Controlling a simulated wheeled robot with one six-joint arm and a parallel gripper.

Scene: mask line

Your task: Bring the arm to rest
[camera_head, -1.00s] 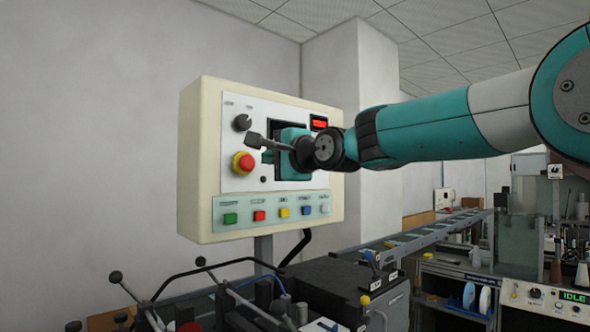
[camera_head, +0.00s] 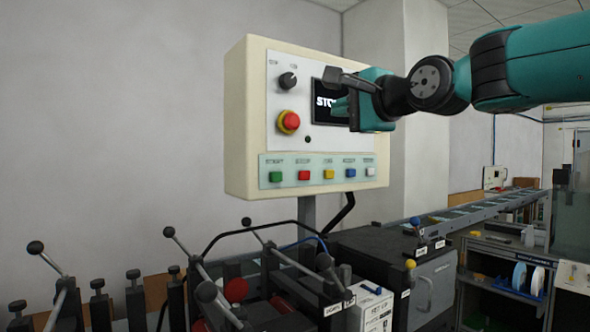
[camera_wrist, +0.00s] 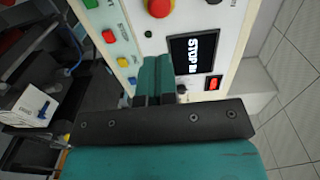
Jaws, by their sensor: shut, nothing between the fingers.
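My arm reaches in from the upper right in the head view. My gripper (camera_head: 340,108) is in front of the cream control panel (camera_head: 236,130) and hides part of its screen (camera_head: 322,102). In the wrist view, the two teal fingers of my gripper (camera_wrist: 154,62) are together with nothing between them. They point toward the panel (camera_wrist: 232,50). I cannot tell how far the fingertips are from its face. The wrist view shows the screen (camera_wrist: 195,52) reading "STOP" with more letters.
The panel has a red emergency button (camera_head: 289,122), a black knob (camera_head: 287,81) and a row of coloured buttons (camera_head: 304,175). Below stand toggle clamps (camera_head: 190,265) and a dark box (camera_head: 375,262). A conveyor (camera_head: 480,212) runs at the right.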

